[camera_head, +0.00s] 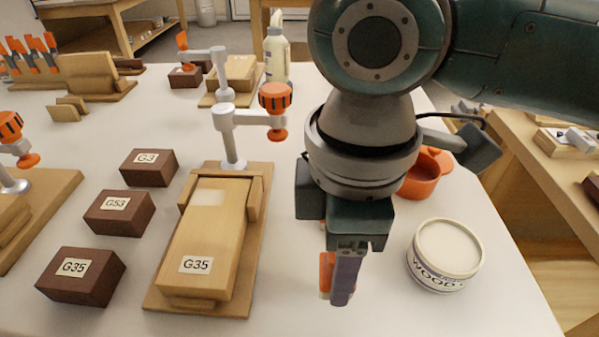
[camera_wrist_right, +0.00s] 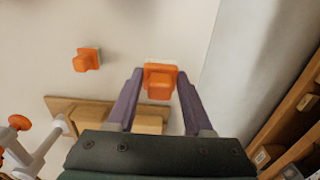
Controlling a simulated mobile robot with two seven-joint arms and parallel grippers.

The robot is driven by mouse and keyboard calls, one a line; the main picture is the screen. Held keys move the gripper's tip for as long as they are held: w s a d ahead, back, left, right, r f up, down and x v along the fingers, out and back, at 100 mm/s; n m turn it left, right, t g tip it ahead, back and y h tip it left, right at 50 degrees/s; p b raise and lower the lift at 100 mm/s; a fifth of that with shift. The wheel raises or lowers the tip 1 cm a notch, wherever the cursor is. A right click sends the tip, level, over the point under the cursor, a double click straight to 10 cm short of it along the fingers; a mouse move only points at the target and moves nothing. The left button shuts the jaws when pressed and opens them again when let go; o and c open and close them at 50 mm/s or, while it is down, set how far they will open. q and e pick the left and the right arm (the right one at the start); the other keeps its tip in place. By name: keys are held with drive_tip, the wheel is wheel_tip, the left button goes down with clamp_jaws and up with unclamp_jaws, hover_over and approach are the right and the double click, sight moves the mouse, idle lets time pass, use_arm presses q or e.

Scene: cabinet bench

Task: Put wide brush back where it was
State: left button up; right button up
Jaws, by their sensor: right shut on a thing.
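My right gripper (camera_head: 340,282) hangs over the bench, between the G35 board and the white tub. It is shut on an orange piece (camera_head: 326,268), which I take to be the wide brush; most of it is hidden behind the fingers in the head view. In the right wrist view the orange piece (camera_wrist_right: 160,82) sits between the two purple-grey fingertips. Its lower part is hidden, and I cannot tell if it touches the bench. A second orange piece (camera_wrist_right: 87,60) with a pale edge stands apart from it in that view. My left gripper is not in view.
A clamped wooden board (camera_head: 210,235) labelled G35 lies left of my gripper, with dark blocks (camera_head: 120,213) beyond it. A white tub (camera_head: 445,250) stands to the right, an orange pot (camera_head: 422,180) behind it. A bottle (camera_head: 277,55) stands further back. The front right bench top is clear.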

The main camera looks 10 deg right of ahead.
wheel_tip(320, 180, down, 4)
drive_tip(key=shift+r+b, duration=0.25)
drive_tip(key=shift+b, duration=0.15)
drive_tip(key=o, duration=1.2)
